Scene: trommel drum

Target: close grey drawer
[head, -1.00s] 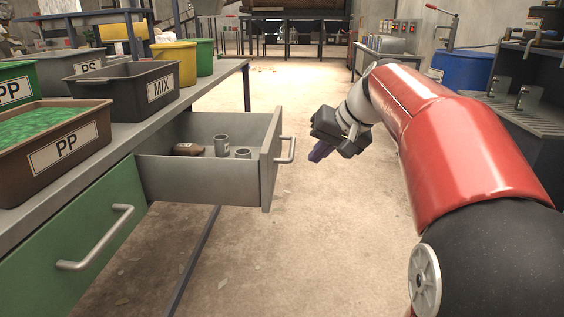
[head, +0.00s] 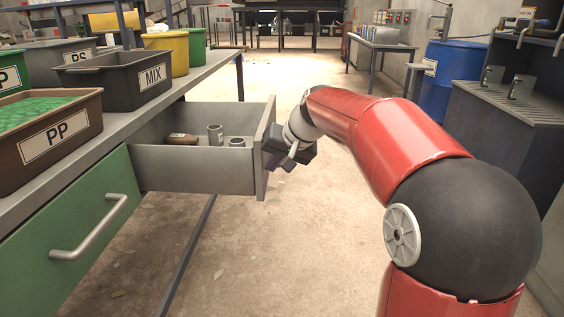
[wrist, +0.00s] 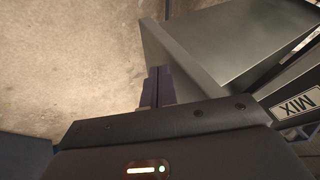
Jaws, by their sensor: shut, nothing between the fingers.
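The grey drawer (head: 195,172) stands pulled out from under the workbench at the left in the head view. It holds a brown bottle and two grey cylinders.
A green drawer (head: 75,235) with a bar handle is shut below the bench top. The floor to the right of the drawer is clear. A blue barrel (head: 455,80) stands at the far right.

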